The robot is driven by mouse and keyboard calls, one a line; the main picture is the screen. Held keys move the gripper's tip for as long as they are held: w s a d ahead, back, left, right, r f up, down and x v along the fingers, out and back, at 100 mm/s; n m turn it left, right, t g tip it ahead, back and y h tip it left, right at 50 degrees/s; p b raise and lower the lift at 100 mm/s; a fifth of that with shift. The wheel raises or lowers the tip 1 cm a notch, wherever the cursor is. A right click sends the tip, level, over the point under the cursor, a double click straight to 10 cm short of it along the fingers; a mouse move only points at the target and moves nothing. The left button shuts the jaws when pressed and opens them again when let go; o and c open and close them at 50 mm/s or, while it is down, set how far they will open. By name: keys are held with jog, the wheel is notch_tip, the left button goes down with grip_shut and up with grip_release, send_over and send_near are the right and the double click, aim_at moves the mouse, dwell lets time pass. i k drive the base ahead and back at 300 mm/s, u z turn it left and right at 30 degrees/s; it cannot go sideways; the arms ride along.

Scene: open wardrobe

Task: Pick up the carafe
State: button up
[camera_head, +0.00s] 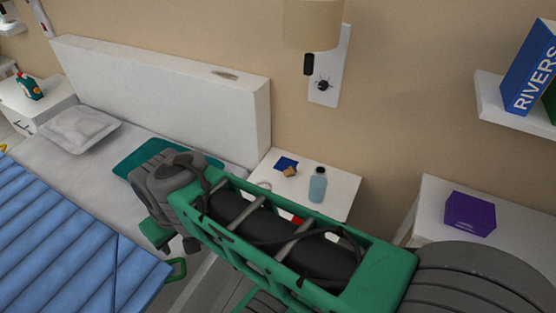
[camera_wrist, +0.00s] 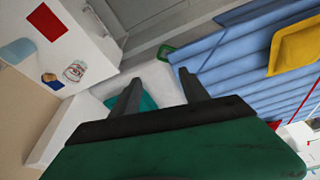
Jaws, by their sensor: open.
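The carafe looks to be the light blue bottle with a dark cap (camera_head: 318,187), upright on the white nightstand (camera_head: 340,186) beside the bed. In the wrist view a light blue shape at the far left edge (camera_wrist: 18,52) is probably the same carafe, partly cut off. My gripper (camera_wrist: 158,78) is open and empty in the wrist view, its two dark fingers apart. It points toward the bed side, with the carafe well off to the left of the fingers. In the head view my green arm crosses in front of the nightstand and hides its front part.
A red flat item (camera_wrist: 47,22), a small jar (camera_wrist: 74,71) and a small tan object (camera_head: 290,171) are on the nightstand. The bed has a blue blanket (camera_head: 75,225) and a teal pillow (camera_wrist: 148,102). A purple box (camera_head: 469,213) stands on the right cabinet. A lamp (camera_head: 312,25) hangs above.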

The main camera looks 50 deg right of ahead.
aim_at(318, 183)
jog(key=z, duration=0.35)
jog(key=k, duration=0.15)
jog(key=u, duration=0.5)
jog(key=i, duration=0.2)
jog(key=z, duration=2.25)
